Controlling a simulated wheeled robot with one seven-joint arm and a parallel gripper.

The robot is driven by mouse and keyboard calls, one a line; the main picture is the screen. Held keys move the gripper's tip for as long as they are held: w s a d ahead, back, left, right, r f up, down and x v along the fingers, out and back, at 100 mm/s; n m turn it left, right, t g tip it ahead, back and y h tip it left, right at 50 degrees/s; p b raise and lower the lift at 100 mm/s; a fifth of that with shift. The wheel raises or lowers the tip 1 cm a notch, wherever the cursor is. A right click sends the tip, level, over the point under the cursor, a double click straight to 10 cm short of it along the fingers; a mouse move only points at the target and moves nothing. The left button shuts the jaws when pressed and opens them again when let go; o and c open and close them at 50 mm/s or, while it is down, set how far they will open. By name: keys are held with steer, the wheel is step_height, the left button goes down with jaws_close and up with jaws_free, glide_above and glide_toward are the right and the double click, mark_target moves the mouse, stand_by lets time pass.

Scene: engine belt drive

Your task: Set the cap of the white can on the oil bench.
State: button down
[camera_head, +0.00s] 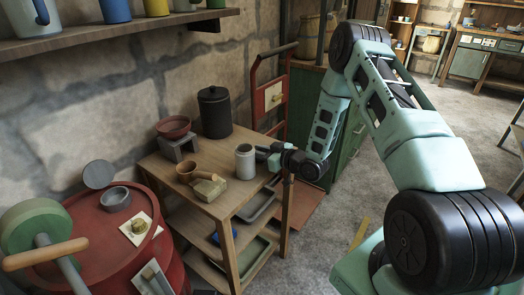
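A small whitish can (245,165) stands upright near the front right edge of a wooden bench (215,209), which may be the oil bench. Its top looks narrower and greyish; I cannot tell whether that is the cap or an open mouth. My gripper (262,154) is just to the right of the can at about the height of its top, above the bench's right edge. Its fingers are small and dark, so I cannot tell whether they touch the can or how far apart they are. No separate cap is clearly visible.
A red drum (95,235) stands at the left. Trays lie on the lower shelves.

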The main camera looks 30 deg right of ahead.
steer(key=shift+f, duration=0.25)
steer(key=c, duration=1.3)
jaws_free()
steer(key=shift+r, duration=0.1)
steer(key=shift+o, duration=0.2)
steer(key=shift+r, duration=0.15)
steer(key=shift+s+r, duration=0.1)
steer(key=v, duration=1.1)
steer(key=shift+s+b, duration=0.4)
steer(key=shift+d, duration=0.1)
